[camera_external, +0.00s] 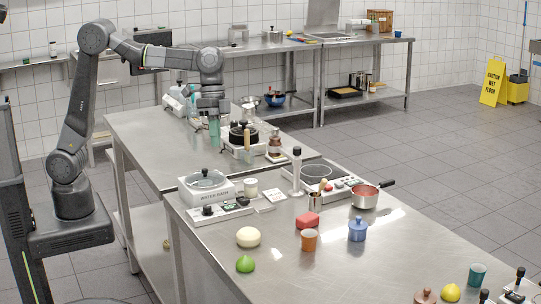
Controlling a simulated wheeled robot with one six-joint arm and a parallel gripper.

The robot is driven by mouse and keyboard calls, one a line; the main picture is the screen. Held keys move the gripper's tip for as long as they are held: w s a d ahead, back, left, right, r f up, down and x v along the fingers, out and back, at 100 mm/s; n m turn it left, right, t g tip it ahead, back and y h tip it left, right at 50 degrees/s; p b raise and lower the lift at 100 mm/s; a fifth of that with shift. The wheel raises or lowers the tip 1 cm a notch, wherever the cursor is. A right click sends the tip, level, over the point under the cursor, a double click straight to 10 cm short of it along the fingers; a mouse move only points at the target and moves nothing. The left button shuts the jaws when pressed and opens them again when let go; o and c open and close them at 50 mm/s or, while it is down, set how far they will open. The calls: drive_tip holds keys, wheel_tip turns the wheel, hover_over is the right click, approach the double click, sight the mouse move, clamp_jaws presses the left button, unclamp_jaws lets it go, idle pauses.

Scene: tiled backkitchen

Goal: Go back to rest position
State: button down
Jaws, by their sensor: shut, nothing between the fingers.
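My arm rises from its base at the left and reaches over the far steel table (140,130). My gripper (211,113) points down at its end, small in the picture. It is shut and empty. A teal upright object (214,132) stands directly below it; I cannot tell whether they touch.
A back counter (300,42) and a yellow floor sign (493,82) stand farther off. Floor at right is clear.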

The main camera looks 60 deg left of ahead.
drive_tip(key=shift+s+d+r+n+t+y+p, duration=0.15)
drive_tip(key=shift+s+d+n+y+p, duration=0.15)
drive_tip(key=shift+s+d+n+y, duration=0.45)
drive_tip(key=shift+s+d+n+t+y+p, duration=0.15)
drive_tip(key=shift+s+n+p, duration=0.3)
drive_tip(key=shift+n, duration=0.65)
drive_tip(key=shift+s+d+r+n+t+y+p, duration=0.1)
drive_tip(key=shift+s+d+n+y+p, duration=0.1)
drive_tip(key=shift+s+d+n+y, duration=0.45)
drive_tip(key=shift+s+a+n, duration=0.1)
drive_tip(key=shift+a+n, duration=0.05)
drive_tip(key=shift+n, duration=0.25)
